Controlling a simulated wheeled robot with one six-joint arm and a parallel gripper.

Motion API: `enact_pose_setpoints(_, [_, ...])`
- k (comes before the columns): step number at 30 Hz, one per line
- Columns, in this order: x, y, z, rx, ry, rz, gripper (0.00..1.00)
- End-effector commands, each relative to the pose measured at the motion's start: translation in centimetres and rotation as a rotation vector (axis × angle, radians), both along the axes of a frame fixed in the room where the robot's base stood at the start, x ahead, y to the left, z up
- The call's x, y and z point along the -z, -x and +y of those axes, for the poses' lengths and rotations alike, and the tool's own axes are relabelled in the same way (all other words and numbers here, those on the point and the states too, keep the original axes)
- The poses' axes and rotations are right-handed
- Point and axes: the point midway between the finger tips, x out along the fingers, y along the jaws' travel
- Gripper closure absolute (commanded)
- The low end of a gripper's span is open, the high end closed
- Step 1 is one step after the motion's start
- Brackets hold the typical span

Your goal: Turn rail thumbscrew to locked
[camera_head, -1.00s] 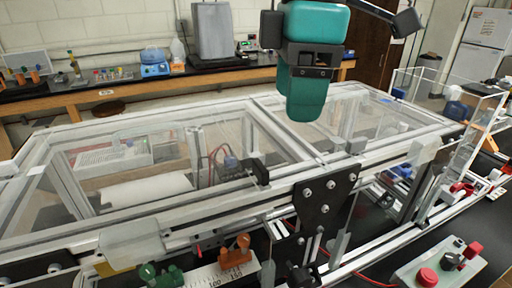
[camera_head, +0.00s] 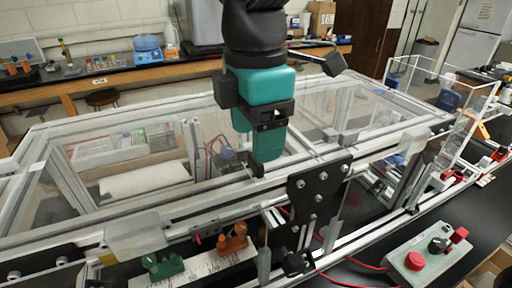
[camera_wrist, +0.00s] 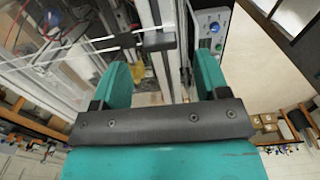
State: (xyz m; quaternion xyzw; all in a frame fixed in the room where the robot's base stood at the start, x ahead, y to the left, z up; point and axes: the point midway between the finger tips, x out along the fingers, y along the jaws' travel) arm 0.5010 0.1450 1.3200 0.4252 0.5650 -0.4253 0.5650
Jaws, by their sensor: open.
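A black knob (camera_head: 297,262) sits low on the front rail, below a dark bolted plate (camera_head: 318,190). An orange knob (camera_head: 233,238) and a green knob (camera_head: 163,265) stand on a white scale strip (camera_head: 205,266) to its left. I cannot tell which is the rail thumbscrew or how it is turned. My teal gripper (camera_head: 258,150) points down over the frame's front beam, above the knobs and touching none of them. In the wrist view my gripper (camera_wrist: 162,72) has its two fingers apart with nothing held between them.
The aluminium frame (camera_head: 130,226) has clear panels and crossing beams below my gripper. A control box (camera_head: 428,262) with red and black knobs stands at the lower right. A clear-walled enclosure (camera_head: 440,95) is at the right. A bench (camera_head: 95,86) with lab items runs behind.

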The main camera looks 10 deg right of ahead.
Motion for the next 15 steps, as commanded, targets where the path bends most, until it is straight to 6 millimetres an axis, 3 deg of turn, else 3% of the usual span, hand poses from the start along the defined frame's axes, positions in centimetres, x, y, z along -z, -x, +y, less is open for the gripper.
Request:
enact_pose_setpoints(6, [3.1, 0.0, 0.0, 0.000, 0.002, 0.003, 0.32])
enact_pose_setpoints(15, [4.1, 0.0, 0.0, 0.000, 0.000, -0.001, 0.32])
